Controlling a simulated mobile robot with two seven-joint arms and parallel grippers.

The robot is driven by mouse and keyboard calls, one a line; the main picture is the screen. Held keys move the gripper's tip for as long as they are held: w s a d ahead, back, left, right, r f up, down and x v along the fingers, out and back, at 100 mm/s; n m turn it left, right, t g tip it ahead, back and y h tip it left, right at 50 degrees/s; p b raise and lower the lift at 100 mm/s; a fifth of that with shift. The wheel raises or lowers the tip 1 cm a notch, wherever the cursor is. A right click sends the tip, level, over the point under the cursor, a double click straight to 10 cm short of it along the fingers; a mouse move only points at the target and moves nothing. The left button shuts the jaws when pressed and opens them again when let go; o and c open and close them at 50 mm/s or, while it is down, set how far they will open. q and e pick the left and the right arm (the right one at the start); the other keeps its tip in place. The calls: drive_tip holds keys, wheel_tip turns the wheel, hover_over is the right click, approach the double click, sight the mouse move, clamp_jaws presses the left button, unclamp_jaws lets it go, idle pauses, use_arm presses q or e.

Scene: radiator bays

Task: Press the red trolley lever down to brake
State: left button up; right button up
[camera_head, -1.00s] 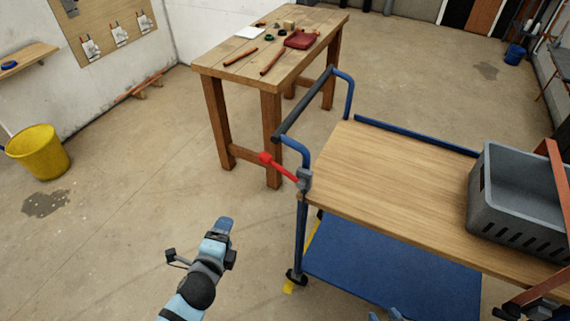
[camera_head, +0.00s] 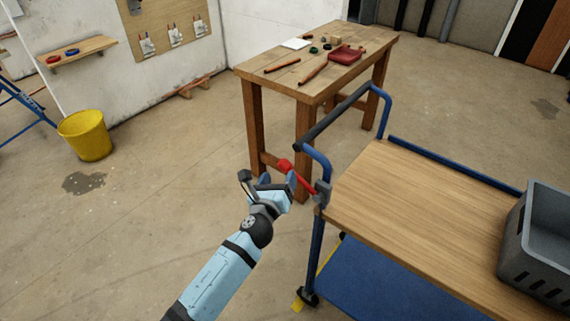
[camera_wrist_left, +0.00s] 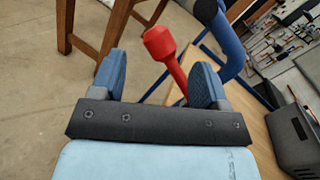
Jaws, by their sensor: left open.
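The red lever (camera_head: 302,181) sticks out up and to the left from a grey bracket (camera_head: 323,192) on the corner post of the trolley (camera_head: 400,195). Its thicker red knob (camera_head: 285,165) is at the upper end. My left gripper (camera_head: 277,183) is open right beside the lever, just left of it. In the left wrist view the lever (camera_wrist_left: 168,58) shows between the two blue fingertips of my left gripper (camera_wrist_left: 155,82), nearer the right one. I cannot tell whether a finger touches it. The lever's lower end is hidden behind the gripper there. My right gripper is not in view.
A wooden workbench (camera_head: 285,75) with tools stands behind the trolley handle (camera_head: 340,115). A grey crate (camera_head: 537,225) sits on the trolley's right side. A yellow bucket (camera_head: 85,136) stands at the left.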

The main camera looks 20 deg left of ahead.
sight(283, 169)
use_arm(q)
drive_tip(key=w, duration=0.6)
drive_tip(key=shift+s, duration=0.1)
